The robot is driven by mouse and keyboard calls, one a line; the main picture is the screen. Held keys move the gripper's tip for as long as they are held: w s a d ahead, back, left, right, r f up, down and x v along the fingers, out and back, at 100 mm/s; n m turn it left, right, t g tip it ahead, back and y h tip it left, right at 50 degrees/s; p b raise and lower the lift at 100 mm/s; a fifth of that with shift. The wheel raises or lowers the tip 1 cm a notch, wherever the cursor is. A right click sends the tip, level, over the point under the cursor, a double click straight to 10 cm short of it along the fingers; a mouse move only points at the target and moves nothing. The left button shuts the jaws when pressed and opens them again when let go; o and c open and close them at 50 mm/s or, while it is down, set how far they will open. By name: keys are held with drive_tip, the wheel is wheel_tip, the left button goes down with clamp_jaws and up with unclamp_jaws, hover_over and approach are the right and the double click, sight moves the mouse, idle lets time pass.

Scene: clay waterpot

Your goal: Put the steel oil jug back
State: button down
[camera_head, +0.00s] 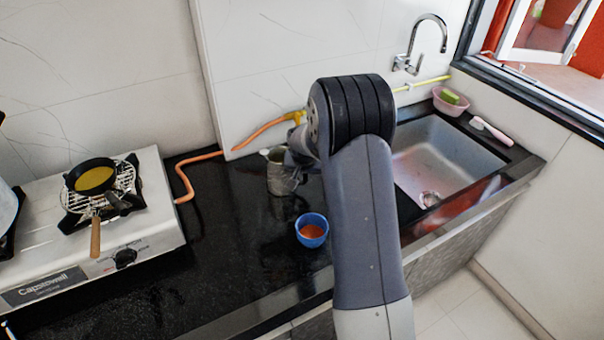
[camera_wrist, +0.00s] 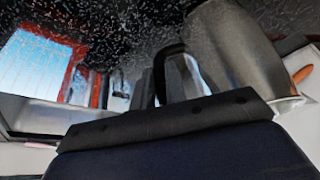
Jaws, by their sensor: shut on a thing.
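The steel oil jug (camera_head: 279,178) is on or just above the black counter, left of my arm and behind a blue bowl. My gripper (camera_head: 297,165) is at the jug's right side, partly hidden by my own arm. In the wrist view, the grey metal jug (camera_wrist: 238,48) fills the upper right, with its dark handle at the gripper (camera_wrist: 168,75). My gripper is shut on the jug, seemingly at the handle. The exact finger contact is hard to see, and I cannot tell whether the jug's base touches the counter.
The blue bowl (camera_head: 312,232) with orange-red contents stands close in front of the jug. A gas stove (camera_head: 150,235) with a small pan (camera_head: 92,177) is at left. An orange hose (camera_head: 183,178) runs along the wall. The sink (camera_head: 440,160) is at right. Counter between stove and bowl is clear.

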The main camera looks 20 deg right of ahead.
drive_tip(key=shift+f, duration=0.1)
drive_tip(key=c, duration=1.9)
unclamp_jaws()
drive_tip(key=shift+f+b, duration=0.15)
drive_tip(key=shift+b, duration=0.15)
drive_tip(key=o, duration=0.5)
drive_tip(key=shift+c, duration=0.2)
drive_tip(key=shift+r+p, duration=0.3)
drive_tip(key=shift+r, duration=0.2)
drive_tip(key=b+v, duration=0.1)
drive_tip(key=v, duration=1)
drive_tip(key=shift+s+r, duration=0.25)
